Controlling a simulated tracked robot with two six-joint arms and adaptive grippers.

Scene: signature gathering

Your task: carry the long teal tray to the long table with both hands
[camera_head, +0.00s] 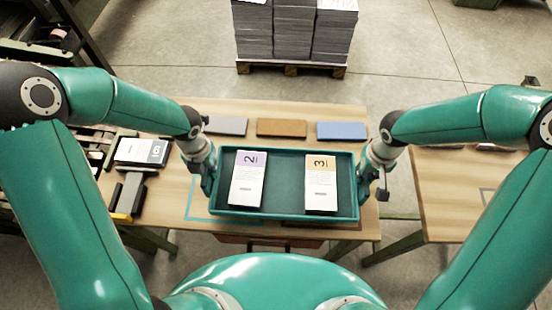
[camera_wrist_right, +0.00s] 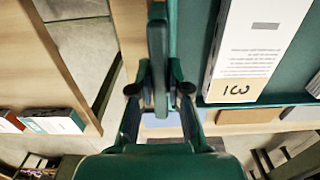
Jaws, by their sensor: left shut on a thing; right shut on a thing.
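The long teal tray (camera_head: 285,178) is level in front of me, over a wooden table (camera_head: 345,117). Two booklets lie flat in it: number 2 (camera_head: 248,180) at left and number 3 (camera_head: 321,184) at right. My left gripper (camera_head: 209,180) is shut on the tray's left end wall. My right gripper (camera_head: 366,180) is shut on its right end wall. In the right wrist view the fingers (camera_wrist_right: 159,85) straddle that wall, beside booklet 3 (camera_wrist_right: 258,50). The tray appears raised above the tabletop, but its underside is hidden.
A grey block (camera_head: 225,125), brown block (camera_head: 282,128) and blue block (camera_head: 342,130) line the table's back. A teal outline (camera_head: 189,200) shows beside the tray. Another table (camera_head: 440,195) is right, across a gap. Paper stacks (camera_head: 294,35) stand behind.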

